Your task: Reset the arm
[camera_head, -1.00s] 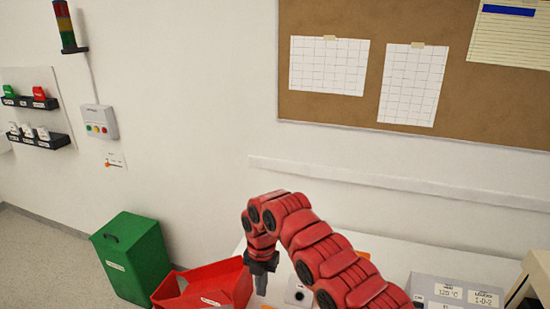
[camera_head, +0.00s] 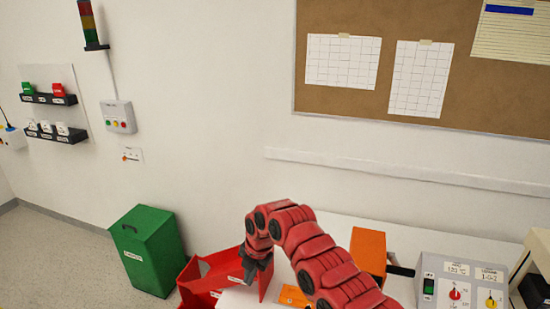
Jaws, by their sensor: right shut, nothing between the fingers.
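My right arm, red and segmented, reaches in from the bottom right and bends down at its far end. Its dark gripper (camera_head: 257,274) points down, shut and empty, in front of the red bin and near the left end of the white table. A grey control box (camera_head: 425,272) stands on the table at the right, apart from the gripper. It carries a green switch (camera_head: 429,286), a red rotary knob (camera_head: 455,294) and a yellow knob (camera_head: 490,302). My left gripper is out of view.
An orange block (camera_head: 368,250) stands on the white table (camera_head: 400,235) behind my forearm. A red bin (camera_head: 196,287) and a green bin (camera_head: 150,250) are at the left. A wall panel (camera_head: 118,117) and corkboard (camera_head: 440,60) hang behind.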

